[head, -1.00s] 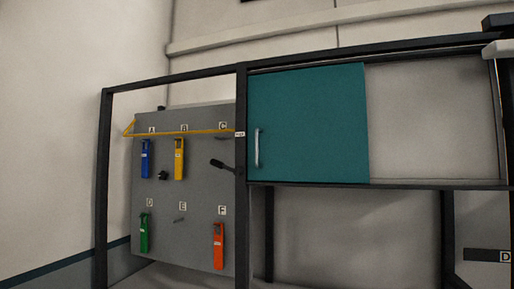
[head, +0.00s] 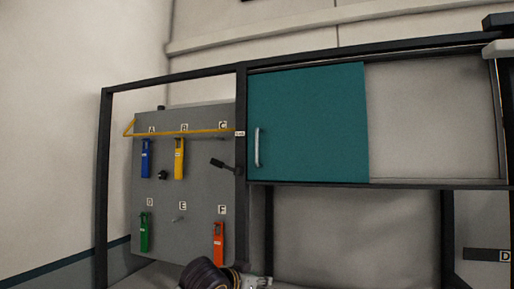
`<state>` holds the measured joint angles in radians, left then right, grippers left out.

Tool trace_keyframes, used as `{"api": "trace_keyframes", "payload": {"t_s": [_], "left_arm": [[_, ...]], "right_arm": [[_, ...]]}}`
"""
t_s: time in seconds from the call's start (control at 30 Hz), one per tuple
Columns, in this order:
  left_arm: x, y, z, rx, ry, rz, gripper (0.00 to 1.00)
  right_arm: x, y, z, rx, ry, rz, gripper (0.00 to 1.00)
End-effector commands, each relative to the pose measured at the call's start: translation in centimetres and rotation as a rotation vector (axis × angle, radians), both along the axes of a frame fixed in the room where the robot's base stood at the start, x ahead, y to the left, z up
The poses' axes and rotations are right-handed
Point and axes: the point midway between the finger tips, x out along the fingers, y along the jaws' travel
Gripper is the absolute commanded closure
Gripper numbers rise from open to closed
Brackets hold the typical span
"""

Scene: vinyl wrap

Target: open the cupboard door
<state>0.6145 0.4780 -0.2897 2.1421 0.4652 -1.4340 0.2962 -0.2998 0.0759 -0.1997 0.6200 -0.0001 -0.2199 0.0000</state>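The cupboard's teal door panel (head: 310,125) covers the left part of the dark-framed cupboard. Its upright silver handle (head: 257,147) is near the panel's left edge. The right part of the cupboard opening (head: 432,120) is uncovered and shows a pale back. My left gripper (head: 256,282) just shows at the bottom edge, below and well apart from the handle. A dark arm link of mine is to its left. The fingers are mostly cut off, so I cannot tell whether they are open. My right gripper is out of view.
A grey panel (head: 200,190) with blue, yellow, green and orange tools hangs left of the cupboard. A yellow bar (head: 180,132) crosses it and a black lever (head: 222,165) sticks out near the dark post (head: 241,100). The space before the door is clear.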

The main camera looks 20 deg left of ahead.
Motion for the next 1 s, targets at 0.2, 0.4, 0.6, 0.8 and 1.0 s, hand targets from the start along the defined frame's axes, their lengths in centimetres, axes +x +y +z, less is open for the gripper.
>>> {"api": "trace_keyframes", "payload": {"t_s": [0.2, 0.4, 0.6, 0.8, 1.0], "left_arm": [[1.0, 0.5, 5.5, -0.013, -0.068, 0.003, 0.66], [1.5, 1.0, 10.4, -0.028, -0.129, 0.005, 0.66], [1.5, 1.7, 15.4, -0.046, -0.186, 0.007, 0.66], [1.1, 2.5, 20.5, -0.065, -0.244, 0.014, 0.66], [0.2, 3.3, 25.7, -0.089, -0.303, 0.019, 0.66]], "right_arm": [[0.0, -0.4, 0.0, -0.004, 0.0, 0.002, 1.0], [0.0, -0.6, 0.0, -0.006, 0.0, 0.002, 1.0], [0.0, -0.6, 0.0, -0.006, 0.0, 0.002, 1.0], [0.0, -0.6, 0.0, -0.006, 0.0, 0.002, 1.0], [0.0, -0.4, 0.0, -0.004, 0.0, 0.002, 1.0]]}}
